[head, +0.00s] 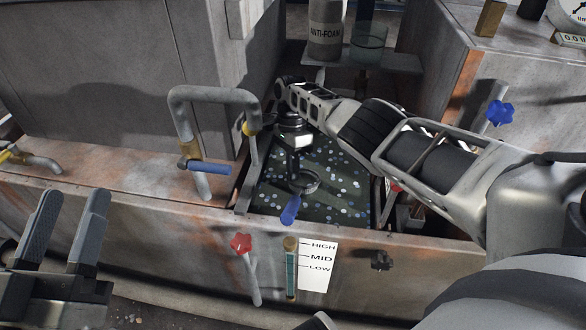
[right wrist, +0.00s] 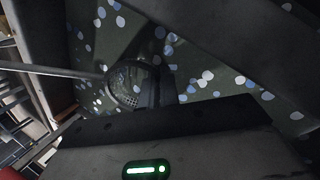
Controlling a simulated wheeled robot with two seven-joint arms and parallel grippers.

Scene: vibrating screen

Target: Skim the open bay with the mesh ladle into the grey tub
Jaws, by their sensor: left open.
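The open bay (head: 340,195) holds dark liquid with many white and blue bits scattered over it. The mesh ladle (head: 305,182) is in the bay, near its front edge. A blue grip (head: 289,210) slants from it toward the front rim. In the right wrist view, its round mesh bowl (right wrist: 130,84) is close to a dark finger, with a thin rod running left. My right gripper (head: 297,160) points down over the bay, just above the ladle; its jaw gap is hidden. My left gripper (head: 70,232) is open and empty at the lower left. I cannot make out the grey tub.
A bent pipe with a blue lever (head: 208,168) stands left of the bay. A red valve (head: 241,243) and a HIGH-MID-LOW gauge (head: 291,268) are on the front wall. An anti-foam container (head: 325,30) and glass beaker (head: 369,40) stand behind. A blue knob (head: 500,113) is at right.

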